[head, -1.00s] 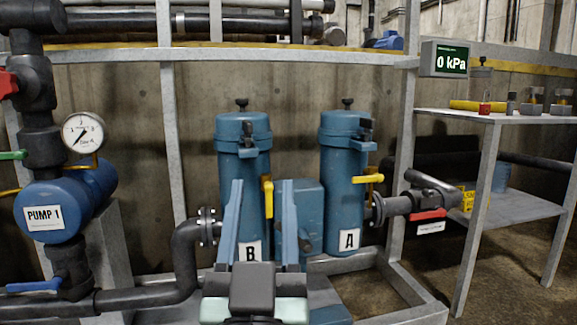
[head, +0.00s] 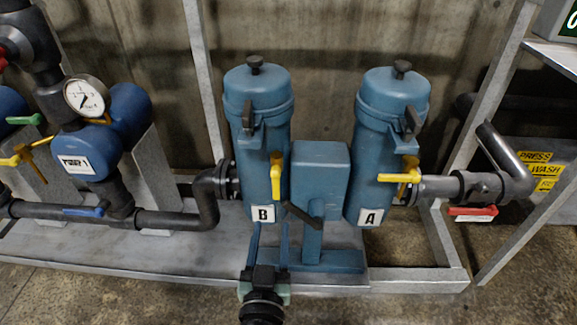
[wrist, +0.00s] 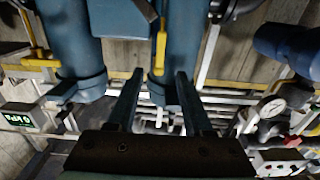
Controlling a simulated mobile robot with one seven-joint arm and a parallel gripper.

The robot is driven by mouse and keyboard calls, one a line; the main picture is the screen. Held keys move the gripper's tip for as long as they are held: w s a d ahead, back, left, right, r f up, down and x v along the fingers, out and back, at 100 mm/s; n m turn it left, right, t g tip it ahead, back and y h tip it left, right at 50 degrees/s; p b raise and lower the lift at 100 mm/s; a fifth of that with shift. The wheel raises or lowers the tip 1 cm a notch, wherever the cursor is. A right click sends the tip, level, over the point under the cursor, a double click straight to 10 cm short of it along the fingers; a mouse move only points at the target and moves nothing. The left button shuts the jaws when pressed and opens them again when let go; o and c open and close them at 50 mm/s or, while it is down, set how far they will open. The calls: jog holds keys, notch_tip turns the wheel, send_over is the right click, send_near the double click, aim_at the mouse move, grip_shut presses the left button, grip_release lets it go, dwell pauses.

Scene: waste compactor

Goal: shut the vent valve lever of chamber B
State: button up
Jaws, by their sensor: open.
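Chamber B (head: 257,105) is a blue upright cylinder with a white B label (head: 263,214). Its yellow vent lever (head: 277,180) points straight down, along the chamber's right side. In the wrist view, the lever (wrist: 161,50) shows in the middle, with its tip in the picture between my fingertips. My gripper (head: 268,226) is open and empty, low in front of chamber B, below the lever in the head view. Its two fingers also show in the wrist view (wrist: 158,76). I cannot tell how far the fingertips are from the lever; no contact is visible.
Chamber A (head: 388,125) stands to the right, its yellow lever (head: 400,177) lying sideways. A blue box on a post (head: 320,168) with a dark handle (head: 303,215) stands between the chambers. Pipes and pump 1 (head: 84,150) are left. A red-handled valve (head: 472,211) is right.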

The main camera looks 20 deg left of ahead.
aim_at(276, 189)
jog(key=b+x, duration=0.3)
jog(key=x, duration=0.9)
jog(key=shift+w+a+b, duration=0.15)
jog(key=shift+w+b, duration=0.1)
jog(key=shift+b, duration=0.05)
grip_shut()
jog(key=shift+f, duration=0.1)
dwell(0.9)
